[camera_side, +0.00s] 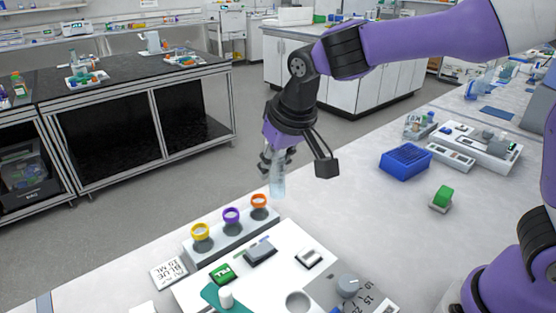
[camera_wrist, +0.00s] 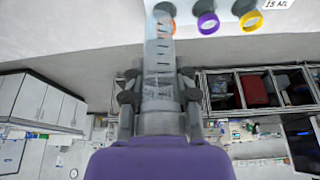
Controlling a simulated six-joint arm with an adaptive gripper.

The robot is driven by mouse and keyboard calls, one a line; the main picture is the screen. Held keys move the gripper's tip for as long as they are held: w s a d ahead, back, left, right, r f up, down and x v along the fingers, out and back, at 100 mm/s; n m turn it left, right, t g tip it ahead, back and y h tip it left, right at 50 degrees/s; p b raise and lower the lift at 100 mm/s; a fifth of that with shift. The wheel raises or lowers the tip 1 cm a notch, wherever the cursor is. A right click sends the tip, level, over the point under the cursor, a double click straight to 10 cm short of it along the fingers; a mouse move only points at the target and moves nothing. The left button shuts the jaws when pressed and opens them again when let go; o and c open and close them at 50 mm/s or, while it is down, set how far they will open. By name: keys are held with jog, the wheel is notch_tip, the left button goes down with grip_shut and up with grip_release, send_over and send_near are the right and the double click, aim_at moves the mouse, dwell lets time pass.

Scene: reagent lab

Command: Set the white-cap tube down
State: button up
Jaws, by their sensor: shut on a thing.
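My gripper (camera_side: 275,158) is shut on a clear, graduated tube (camera_side: 277,182) and holds it roughly upright in the air. The tube hangs above the back edge of the bench, just behind the orange ring. In the wrist view my gripper (camera_wrist: 158,88) has its fingers on both sides of the tube (camera_wrist: 158,55). The tube's cap cannot be made out in either view. A grey rack (camera_side: 232,238) with yellow (camera_side: 200,231), purple (camera_side: 231,215) and orange (camera_side: 259,200) rings stands below and in front of the tube.
A white panel (camera_side: 285,264) with a green block (camera_side: 222,273), a grey dial (camera_side: 348,285) and a teal piece (camera_side: 210,295) lies before the rack. A "BLUE 15 ML" card (camera_side: 169,273) lies left.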

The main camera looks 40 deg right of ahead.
jog(key=d+m+g+h, duration=0.3)
jog(key=d+m+h, duration=0.1)
jog(key=d+m, duration=1.1)
jog(key=shift+n, duration=0.4)
jog(key=shift+w+d+f, duration=0.2)
jog(key=shift+d+f, duration=1.5)
jog(key=shift+d, duration=0.4)
jog(key=shift+w+d+f, duration=0.25)
jog(key=shift+d+f, duration=1.5)
jog(key=shift+d, duration=0.3)
jog(key=shift+w+d+f, duration=0.2)
jog(key=shift+d+f, duration=1.5)
jog(key=shift+d, duration=0.4)
jog(key=o, duration=0.4)
jog(key=shift+f, duration=0.15)
jog(key=shift+c, duration=0.2)
jog(key=o, duration=0.4)
